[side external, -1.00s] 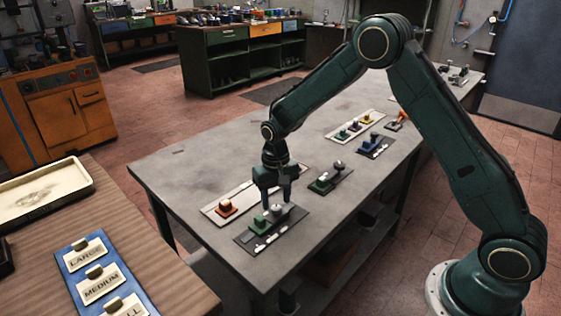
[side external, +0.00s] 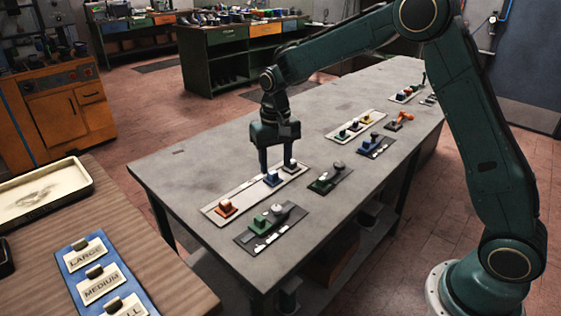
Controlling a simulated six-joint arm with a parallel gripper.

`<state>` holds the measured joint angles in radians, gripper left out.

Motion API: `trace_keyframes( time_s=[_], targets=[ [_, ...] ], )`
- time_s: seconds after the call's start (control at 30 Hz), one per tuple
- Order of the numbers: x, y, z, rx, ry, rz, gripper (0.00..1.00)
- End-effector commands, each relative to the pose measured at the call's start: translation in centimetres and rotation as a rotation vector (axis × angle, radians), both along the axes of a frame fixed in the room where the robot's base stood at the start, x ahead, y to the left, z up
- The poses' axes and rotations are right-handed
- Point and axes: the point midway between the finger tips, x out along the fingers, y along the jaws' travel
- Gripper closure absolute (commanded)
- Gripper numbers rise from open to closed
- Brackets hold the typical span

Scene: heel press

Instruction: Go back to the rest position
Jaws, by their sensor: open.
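My gripper (side external: 276,162) is open and points straight down over the long pale plate (side external: 239,196) near the middle of the table. Its two fingers hang apart. A blue block (side external: 272,178) and a dark-topped block (side external: 290,166) on that plate show at the fingertips. I cannot tell whether a finger touches either block. An orange-red block (side external: 225,207) sits at the plate's near left end, clear of the gripper.
In front lies a dark plate (side external: 245,239) with a green block and a grey knob. Another dark plate (side external: 340,180) lies to the right. Several more plates with blocks stand farther back on the grey table (side external: 215,150). Its left part is clear.

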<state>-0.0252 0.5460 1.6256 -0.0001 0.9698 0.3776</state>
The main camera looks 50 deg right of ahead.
Motion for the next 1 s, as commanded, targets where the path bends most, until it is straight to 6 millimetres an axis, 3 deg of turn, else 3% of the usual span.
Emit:
trace_keyframes(
  time_s=[0.67, 0.87, 1.0],
  targets=[
    [-0.2, 0.0, 0.3, 0.0, -0.005, 0.003, 0.53],
    [-1.4, -0.1, 2.5, 0.001, -0.033, 0.02, 0.53],
    [-3.2, -0.2, 4.9, 0.0, -0.067, 0.044, 0.53]
  ],
)
